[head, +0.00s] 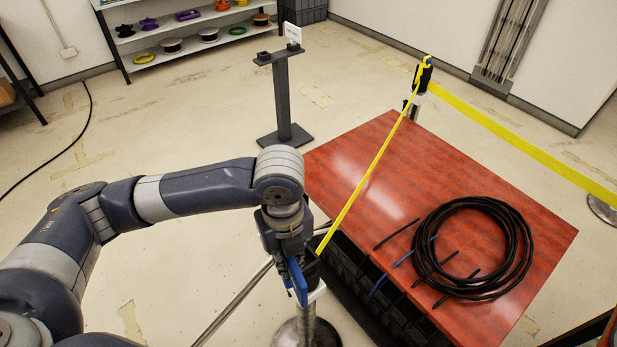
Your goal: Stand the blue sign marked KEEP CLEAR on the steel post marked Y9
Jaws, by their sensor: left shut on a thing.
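My left gripper (288,258) points down and is shut on the blue sign (298,282), which shows nearly edge-on as a narrow blue strip. Its lettering cannot be read from here. The sign hangs beside the dark head of a near steel post (309,318), left of the table. I cannot tell whether sign and post touch. A second steel post (413,108) with a dark head stands behind the table. No Y9 mark is readable on either post. My right gripper is not in view.
A yellow belt (369,172) runs between the posts above the red-brown table (350,150); another yellow belt (520,143) stretches right. Coiled black cable (528,238) lies on the table. A dark stand (283,97) with a white card and a shelf (165,52) are behind. Left floor is mostly clear.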

